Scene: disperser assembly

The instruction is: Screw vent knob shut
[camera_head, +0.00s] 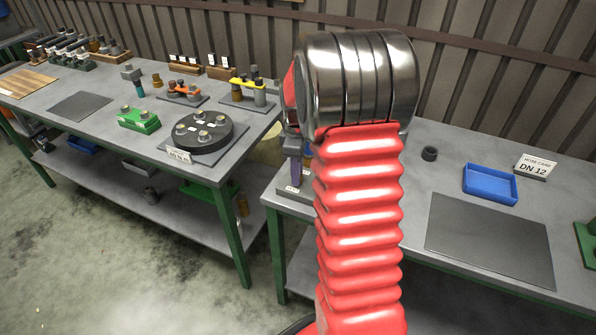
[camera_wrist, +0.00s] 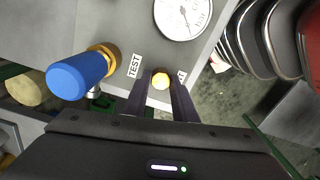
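A small brass knob (camera_wrist: 161,80) sits on a grey panel in the wrist view, between a TEST label (camera_wrist: 134,65) and a second label (camera_wrist: 181,75) that is mostly hidden. My gripper (camera_wrist: 161,84) has one dark finger on each side of the knob, with the tips at its level. The gap between the fingers is about the knob's width. I cannot tell whether they press on it.
A blue-capped brass fitting (camera_wrist: 80,75) stands left of the fingers. A round gauge (camera_wrist: 182,17) is beyond the knob. In the head view, a blue tray (camera_head: 490,184) and a dark mat (camera_head: 490,238) lie on the right bench. A black disc (camera_head: 203,132) is on the left bench.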

